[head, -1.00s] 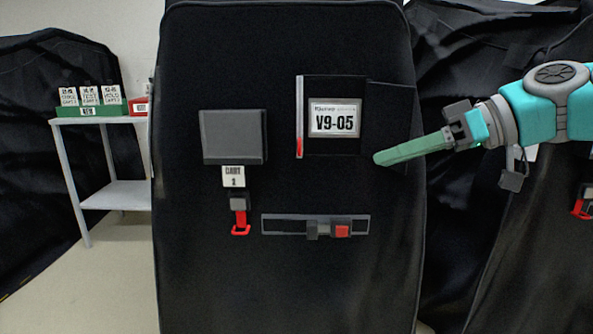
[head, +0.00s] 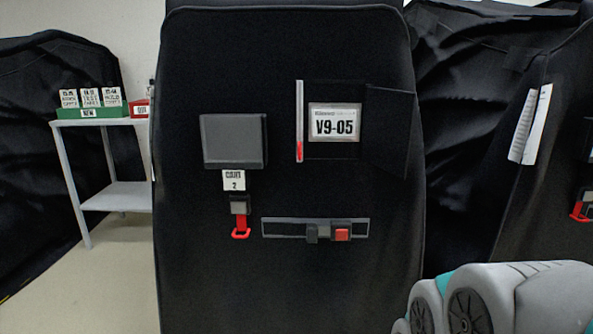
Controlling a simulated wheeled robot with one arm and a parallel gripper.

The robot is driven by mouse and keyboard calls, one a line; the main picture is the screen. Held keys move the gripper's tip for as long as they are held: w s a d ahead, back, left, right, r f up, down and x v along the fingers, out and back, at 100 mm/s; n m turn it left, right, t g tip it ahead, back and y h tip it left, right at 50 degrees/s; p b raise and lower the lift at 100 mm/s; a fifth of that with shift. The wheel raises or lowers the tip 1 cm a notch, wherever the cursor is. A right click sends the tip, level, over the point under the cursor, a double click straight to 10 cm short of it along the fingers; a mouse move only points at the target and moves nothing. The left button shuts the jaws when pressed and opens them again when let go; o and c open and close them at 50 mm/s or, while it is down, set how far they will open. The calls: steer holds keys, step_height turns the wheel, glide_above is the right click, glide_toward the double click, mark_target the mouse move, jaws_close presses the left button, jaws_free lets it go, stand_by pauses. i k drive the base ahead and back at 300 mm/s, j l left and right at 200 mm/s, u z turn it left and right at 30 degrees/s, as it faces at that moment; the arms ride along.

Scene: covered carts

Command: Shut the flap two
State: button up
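The black covered cart (head: 200,270) stands in front of me with a small tag (head: 234,180) reading "CART 2". On it, a black flap (head: 388,130) is folded out to the right of a window that holds a white card (head: 335,120) reading "V9-05". The flap stands open and the card is uncovered. A grey strip (head: 299,120) with a red lower part runs along the window's left edge. My gripper is out of view; only a part of my arm shows at the lower right, away from the flap.
A dark grey box (head: 233,140) sits left of the window, with a red pull (head: 241,227) below it. A slider with a red block (head: 342,234) lies lower down. A grey shelf (head: 110,196) with card trays stands at left. Another covered cart (head: 555,180) is at right.

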mark_target(389, 117)
steer(key=u, duration=0.25)
steer(key=l+u, duration=0.5)
steer(key=k+l+u, duration=0.2)
steer(key=l+u, duration=0.25)
steer(key=k+l+u, duration=0.1)
steer(key=l, duration=0.35)
steer(key=k+l, duration=0.2)
steer(key=l, duration=0.2)
steer(key=k+l+u, duration=0.15)
steer(key=l, duration=0.25)
steer(key=k+l, duration=0.2)
steer(key=l, duration=0.2)
steer(key=i+l+u, duration=0.25)
steer(key=i, duration=0.35)
steer(key=i+l+u, duration=0.25)
steer(key=i+l, duration=0.3)
steer(key=i+j+u, duration=0.15)
steer(key=j+u, duration=0.15)
steer(key=i+j+u, duration=0.15)
steer(key=j+u, duration=0.15)
steer(key=j, duration=0.2)
steer(key=i+j+u, duration=0.55)
steer(key=i+j, duration=0.2)
steer(key=i, duration=0.15)
steer(key=i+j+z, duration=0.1)
steer(key=i, duration=0.25)
steer(key=j, duration=0.1)
